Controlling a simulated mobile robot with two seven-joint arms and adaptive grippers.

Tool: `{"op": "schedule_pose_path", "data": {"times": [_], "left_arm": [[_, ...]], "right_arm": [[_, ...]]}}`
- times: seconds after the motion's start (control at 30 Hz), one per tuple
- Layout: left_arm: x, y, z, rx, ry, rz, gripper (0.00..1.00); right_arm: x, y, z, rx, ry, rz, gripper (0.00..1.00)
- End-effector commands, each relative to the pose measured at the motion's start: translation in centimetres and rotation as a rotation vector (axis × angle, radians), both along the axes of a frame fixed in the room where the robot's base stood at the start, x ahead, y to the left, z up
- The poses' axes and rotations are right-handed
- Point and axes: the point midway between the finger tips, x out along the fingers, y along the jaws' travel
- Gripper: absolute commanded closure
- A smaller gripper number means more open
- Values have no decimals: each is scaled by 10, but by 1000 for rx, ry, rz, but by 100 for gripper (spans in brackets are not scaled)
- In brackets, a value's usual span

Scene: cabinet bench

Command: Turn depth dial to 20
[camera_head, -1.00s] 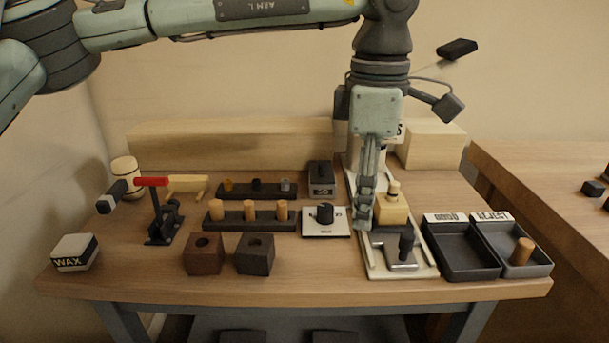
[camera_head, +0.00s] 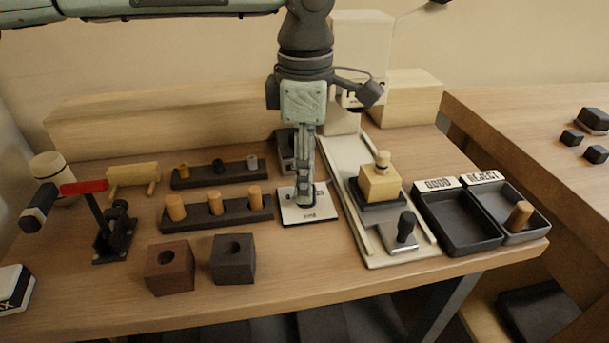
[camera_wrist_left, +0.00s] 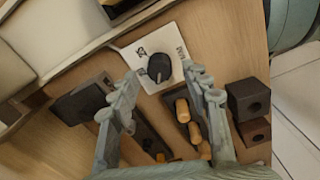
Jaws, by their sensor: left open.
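The depth dial is a black round knob (camera_wrist_left: 159,67) on a white square plate (camera_wrist_left: 150,50) with dark markings too small to read surely. A small light mark shows on the knob. In the head view the plate (camera_head: 309,215) lies flat on the bench, with the knob hidden behind my left gripper (camera_head: 305,197). My left gripper is open and points down above the plate. In the left wrist view its two fingers (camera_wrist_left: 160,76) stand apart on either side of the knob, with nothing held. I cannot tell how high above the knob they are. My right gripper is not in view.
A peg rack (camera_head: 240,213) stands left of the plate, with two bored blocks (camera_head: 170,277) in front. A pale sliding fixture (camera_head: 352,205) with a wooden-topped block (camera_head: 380,184) is close on the right. Dark trays (camera_head: 458,238) lie beyond it. A dark block (camera_head: 287,150) stands just behind.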

Motion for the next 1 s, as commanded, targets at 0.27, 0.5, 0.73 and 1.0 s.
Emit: {"op": "schedule_pose_path", "data": {"times": [0.27,0.5,0.73,1.0], "left_arm": [[0,0,-15,0,1,0,53],[0,0,-15,0,0,0,61],[0,0,-15,0,0,-1,90],[0,0,-15,0,0,-8,100]], "right_arm": [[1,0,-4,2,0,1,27],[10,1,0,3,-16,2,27],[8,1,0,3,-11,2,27],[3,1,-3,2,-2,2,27]]}}
